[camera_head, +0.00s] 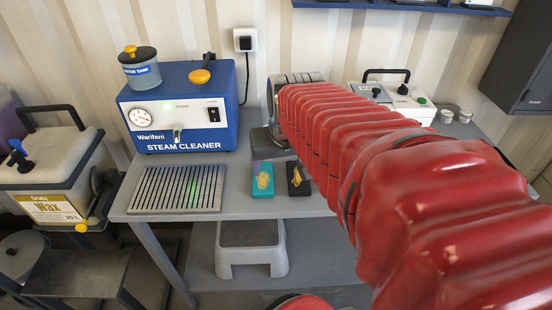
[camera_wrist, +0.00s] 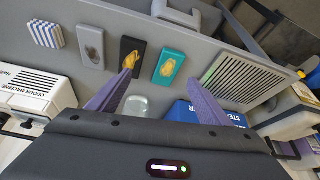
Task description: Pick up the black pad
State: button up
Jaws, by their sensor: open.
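The black pad (camera_head: 305,187) with a yellow patch lies near the front edge of the grey bench, partly beside my red arm. In the wrist view the black pad (camera_wrist: 139,49) lies beyond my left-hand finger, whose tip overlaps its lower part. A teal pad (camera_head: 262,190), also with a yellow patch, lies to its left; in the wrist view the teal pad (camera_wrist: 162,78) is to its right. My gripper (camera_wrist: 160,76) is open and empty, with its two purple fingers spread apart.
A grey pad (camera_wrist: 99,58) and a striped pad (camera_wrist: 34,34) lie along the same row. A slotted grate (camera_head: 150,204) and blue steam cleaner (camera_head: 165,115) stand left of the pads. A white machine (camera_head: 413,108) stands right. A grey step stool (camera_head: 250,262) sits below.

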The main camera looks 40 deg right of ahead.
jog(key=d+f+m, duration=0.1)
jog(key=d, duration=0.6)
jog(key=shift+s+d+f+m+g+h, duration=0.15)
jog(key=shift+s+d+m+g+h, duration=0.15)
jog(key=shift+m+g, duration=0.1)
jog(key=shift+w+a, duration=0.1)
send_near(298, 176)
jog(key=shift+w+d+f, duration=0.1)
jog(key=shift+d+f, duration=0.1)
jog(key=shift+f, duration=1.05)
jog(key=shift+w+d+f, duration=0.1)
jog(key=shift+f, duration=0.2)
jog(key=shift+w+x, duration=0.15)
jog(key=shift+x, duration=1.15)
jog(key=shift+w+x, duration=0.15)
jog(key=shift+x, duration=1.1)
jog(key=shift+d+r, duration=0.15)
jog(key=shift+c, duration=0.5)
jog(key=c, duration=1.2)
